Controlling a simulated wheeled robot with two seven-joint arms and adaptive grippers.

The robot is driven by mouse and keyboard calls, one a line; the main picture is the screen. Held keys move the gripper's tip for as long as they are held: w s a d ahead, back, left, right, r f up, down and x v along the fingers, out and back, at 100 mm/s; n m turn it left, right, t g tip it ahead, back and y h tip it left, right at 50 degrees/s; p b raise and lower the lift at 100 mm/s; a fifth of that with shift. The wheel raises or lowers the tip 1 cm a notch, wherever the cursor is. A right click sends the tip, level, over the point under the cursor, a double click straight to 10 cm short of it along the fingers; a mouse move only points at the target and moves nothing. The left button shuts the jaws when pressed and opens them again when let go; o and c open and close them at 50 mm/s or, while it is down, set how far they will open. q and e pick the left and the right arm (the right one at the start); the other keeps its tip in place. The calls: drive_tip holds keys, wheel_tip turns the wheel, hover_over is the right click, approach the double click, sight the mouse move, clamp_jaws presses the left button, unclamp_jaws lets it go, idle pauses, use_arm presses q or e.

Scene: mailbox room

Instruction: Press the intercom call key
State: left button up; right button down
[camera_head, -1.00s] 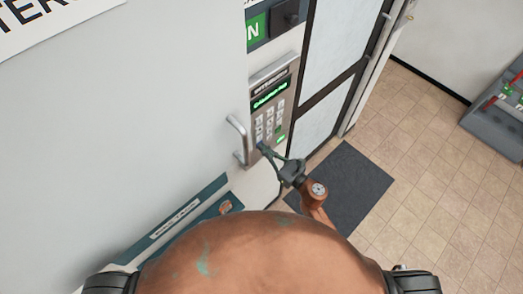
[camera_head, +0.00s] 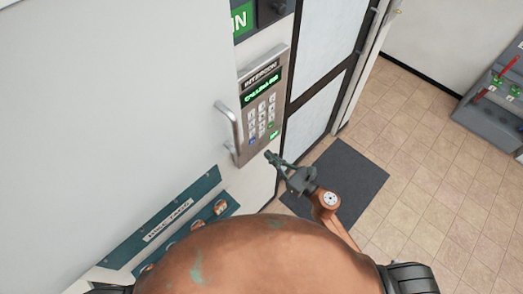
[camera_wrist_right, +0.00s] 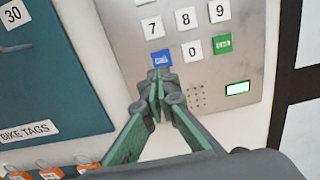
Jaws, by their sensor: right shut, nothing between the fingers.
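The intercom (camera_head: 262,105) is a grey metal panel on the wall, with a lit green display (camera_head: 261,91) and a keypad. In the right wrist view its blue key (camera_wrist_right: 160,58), with a small label that looks like CALL, sits at the lower left of the number keys. My right gripper (camera_head: 270,156) is shut and empty, its tips near the panel's lower edge in the head view. In the wrist view its tips (camera_wrist_right: 160,76) overlap the area just below the blue key; contact cannot be told. My left gripper is out of view.
A metal pull handle (camera_head: 231,127) sticks out just left of the intercom. A teal board of bike tags (camera_head: 170,220) is below left. A glazed door (camera_head: 320,90) and dark mat (camera_head: 345,175) are to the right.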

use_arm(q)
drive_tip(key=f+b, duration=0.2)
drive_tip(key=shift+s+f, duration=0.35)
use_arm(e)
drive_tip(key=v, duration=0.6)
drive_tip(key=shift+d, duration=0.3)
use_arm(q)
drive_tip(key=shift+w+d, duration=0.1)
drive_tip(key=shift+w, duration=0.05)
use_arm(e)
drive_tip(key=shift+f, duration=0.15)
